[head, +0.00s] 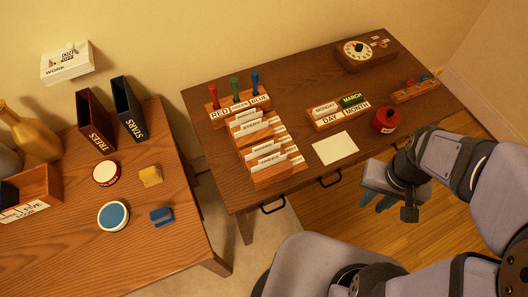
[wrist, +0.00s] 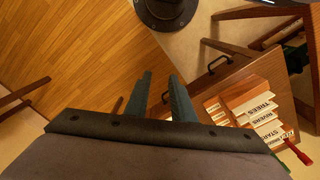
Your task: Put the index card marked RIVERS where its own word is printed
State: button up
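A stepped wooden card rack (head: 272,176) stands on the dark desk with several white cards in it, too small to read surely in the head view. In the wrist view, the rack (wrist: 236,88) shows at right, with white faces reading TREES, RIVERS (wrist: 265,120) and STARS. I cannot tell which faces are loose cards and which are fixed labels. My gripper (head: 377,201) hangs off the desk's front edge, right of the rack and apart from it. In the wrist view, my gripper's fingers (wrist: 160,78) are apart with nothing between them.
Dark upright holders marked TREES (head: 97,125) and STARS (head: 129,108) stand on the left table. The desk also bears a peg stand (head: 238,103), a DAY/MONTH block (head: 339,115), a blank pale sheet (head: 335,149), a red pot (head: 385,120) and a dial box (head: 366,54).

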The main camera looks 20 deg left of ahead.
dwell(0.3)
jog(key=n+b, duration=0.5)
jog(key=n, duration=2.2)
send_over(263, 146)
notch_tip(263, 146, down, 3)
jog(key=shift+w+f+p, duration=0.1)
jog(key=shift+f+p, duration=1)
jog(key=shift+f, duration=2.45)
grip_shut()
